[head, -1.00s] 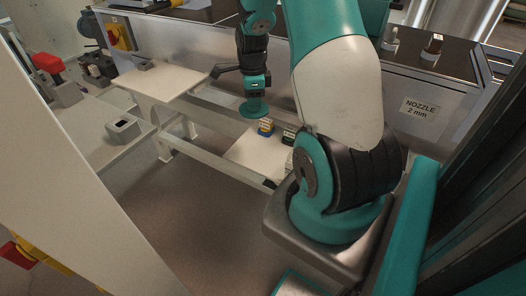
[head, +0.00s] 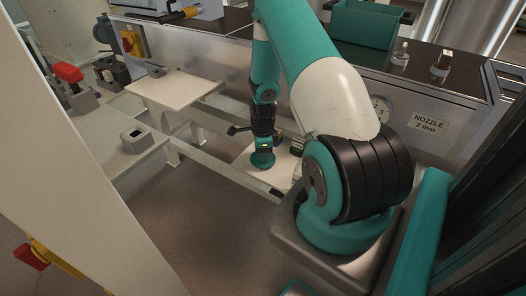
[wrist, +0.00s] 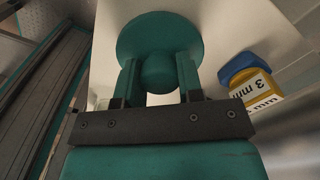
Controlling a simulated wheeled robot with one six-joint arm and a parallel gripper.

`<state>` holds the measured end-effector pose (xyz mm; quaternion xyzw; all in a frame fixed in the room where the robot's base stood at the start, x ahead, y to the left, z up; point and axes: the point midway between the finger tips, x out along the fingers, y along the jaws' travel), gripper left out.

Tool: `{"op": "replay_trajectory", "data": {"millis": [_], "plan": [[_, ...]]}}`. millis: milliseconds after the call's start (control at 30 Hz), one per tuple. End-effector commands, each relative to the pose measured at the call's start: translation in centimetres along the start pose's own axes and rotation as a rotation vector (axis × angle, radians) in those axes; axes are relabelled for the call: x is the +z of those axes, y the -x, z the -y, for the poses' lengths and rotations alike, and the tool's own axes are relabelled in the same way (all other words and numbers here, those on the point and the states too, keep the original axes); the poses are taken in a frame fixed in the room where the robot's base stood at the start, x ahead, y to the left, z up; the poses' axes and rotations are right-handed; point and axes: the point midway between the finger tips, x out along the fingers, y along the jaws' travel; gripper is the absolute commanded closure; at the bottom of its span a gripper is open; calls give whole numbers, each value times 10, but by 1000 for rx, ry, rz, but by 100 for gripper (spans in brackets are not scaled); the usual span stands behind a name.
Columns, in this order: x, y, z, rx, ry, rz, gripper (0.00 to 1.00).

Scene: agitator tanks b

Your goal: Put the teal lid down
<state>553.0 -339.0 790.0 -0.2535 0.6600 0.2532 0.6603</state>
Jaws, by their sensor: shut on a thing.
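The teal lid (wrist: 160,30) is a round disc with a knob, seen in the wrist view. My gripper (wrist: 158,74) is shut on the lid's knob, with a finger on each side. In the head view the lid (head: 263,160) hangs below my gripper (head: 264,143), over the low white shelf (head: 246,170). The lid looks roughly level. I cannot tell whether its underside touches the shelf.
A blue-capped yellow container (wrist: 252,85) marked 3 mm stands right of the lid. Small containers (head: 297,146) stand on the shelf's right side. A higher white table (head: 172,90) is at the left. The shelf's front left part looks clear.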

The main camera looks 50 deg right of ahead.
Motion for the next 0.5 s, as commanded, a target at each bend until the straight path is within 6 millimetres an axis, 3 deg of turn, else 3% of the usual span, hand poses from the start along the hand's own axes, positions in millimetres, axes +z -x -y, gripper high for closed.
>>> {"op": "replay_trajectory", "data": {"millis": [267,300,400,500], "plan": [[0,-4,0,0,0,0,89],[0,-3,0,0,0,0,59],[0,-3,0,0,0,0,40],[0,-3,0,0,0,0,40]]}}
